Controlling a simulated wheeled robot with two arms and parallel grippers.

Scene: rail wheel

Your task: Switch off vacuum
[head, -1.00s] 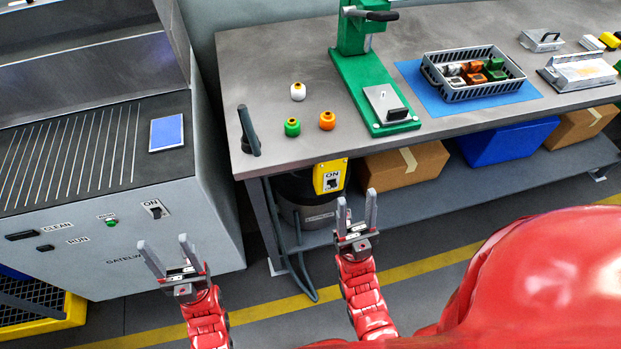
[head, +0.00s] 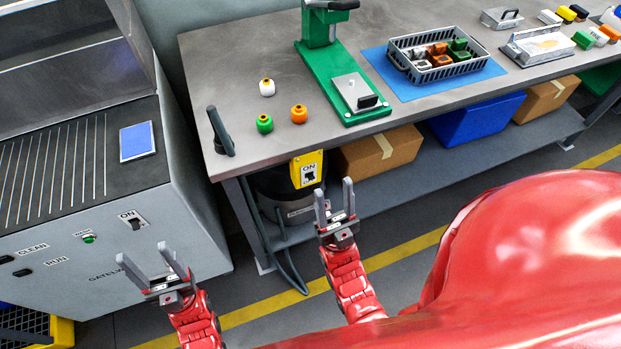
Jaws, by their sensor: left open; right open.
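The vacuum (head: 284,188) is a dark canister under the left end of the workbench, partly hidden by the bench top. A yellow switch plate (head: 306,169) marked ON with a black switch (head: 309,175) is at the bench's front edge, above the vacuum. My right gripper (head: 334,201) is open and empty, just below and to the right of the switch plate in the picture, apart from it as far as I can tell. My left gripper (head: 152,265) is open and empty in front of the grey machine (head: 118,250). The vacuum hose (head: 286,268) hangs to the floor.
The grey machine has its own ON switch (head: 134,222). The workbench (head: 235,62) holds white, green and orange knobs, a green press (head: 330,75) and a grey basket (head: 401,64). Boxes sit on the lower shelf. The floor in front is open, with a yellow line.

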